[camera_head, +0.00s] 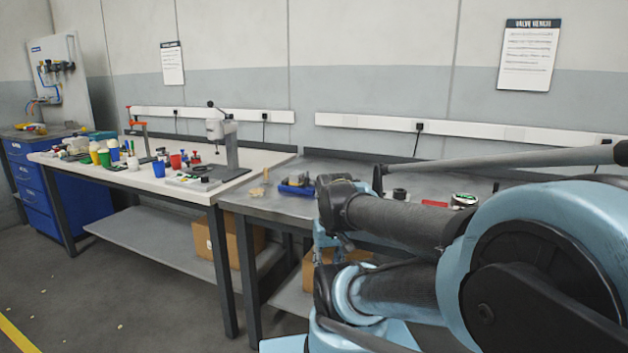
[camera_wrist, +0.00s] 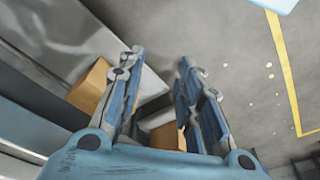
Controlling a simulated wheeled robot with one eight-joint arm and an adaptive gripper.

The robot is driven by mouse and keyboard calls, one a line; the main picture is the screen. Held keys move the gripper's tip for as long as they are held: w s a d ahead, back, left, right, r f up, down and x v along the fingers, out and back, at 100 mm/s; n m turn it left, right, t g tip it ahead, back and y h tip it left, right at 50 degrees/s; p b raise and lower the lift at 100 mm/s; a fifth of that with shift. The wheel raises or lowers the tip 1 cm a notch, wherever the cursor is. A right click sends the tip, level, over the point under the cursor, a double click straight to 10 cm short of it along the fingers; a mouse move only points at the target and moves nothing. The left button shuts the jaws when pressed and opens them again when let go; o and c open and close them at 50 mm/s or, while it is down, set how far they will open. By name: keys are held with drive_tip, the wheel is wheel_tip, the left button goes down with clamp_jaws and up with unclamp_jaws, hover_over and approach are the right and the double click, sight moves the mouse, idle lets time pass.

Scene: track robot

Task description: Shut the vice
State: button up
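My arm covers much of that bench in the head view. My gripper (camera_wrist: 160,57) shows in the wrist view with its two blue fingers apart and nothing between the tips. It points down past the bench toward the floor, cardboard boxes (camera_wrist: 91,86) and a shelf, touching none of them as far as I can see.
The grey bench (camera_head: 275,204) also carries a red item (camera_head: 434,203) and a round tin (camera_head: 464,199) at the right. A pale bench (camera_head: 150,182) at the left holds cups, bottles and a drill stand (camera_head: 231,150). Blue drawers (camera_head: 32,180) stand far left.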

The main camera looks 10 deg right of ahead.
drive_tip(key=shift+a+r, duration=0.1)
wheel_tip(320, 180, up, 30)
drive_tip(key=m+g, duration=0.2)
drive_tip(key=m, duration=0.8)
hover_over(307, 179)
drive_tip(key=w, duration=0.1)
wheel_tip(307, 179, down, 17)
drive_tip(key=shift+r, duration=0.1)
drive_tip(key=shift+c, duration=0.6)
